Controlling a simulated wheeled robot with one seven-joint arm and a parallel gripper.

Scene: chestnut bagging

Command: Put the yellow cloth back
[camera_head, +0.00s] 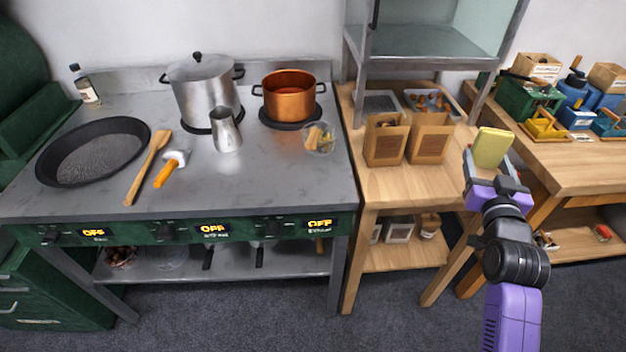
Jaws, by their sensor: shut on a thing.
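My gripper (488,170) is at the right, raised over the gap between the middle wooden table and the right wooden bench. It is shut on a yellow cloth (491,147), which shows as a small flat block standing above the fingers. The cloth is held up, and I see no surface touching it. The lower part of the cloth is hidden by the fingers.
Two brown paper bags (429,138) stand on the wooden table (385,195), left of my gripper. A glass-sided cabinet (440,45) rises behind them. The right bench (560,165) holds green, blue and yellow items. The steel stove (262,185) carries pots and a pan.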

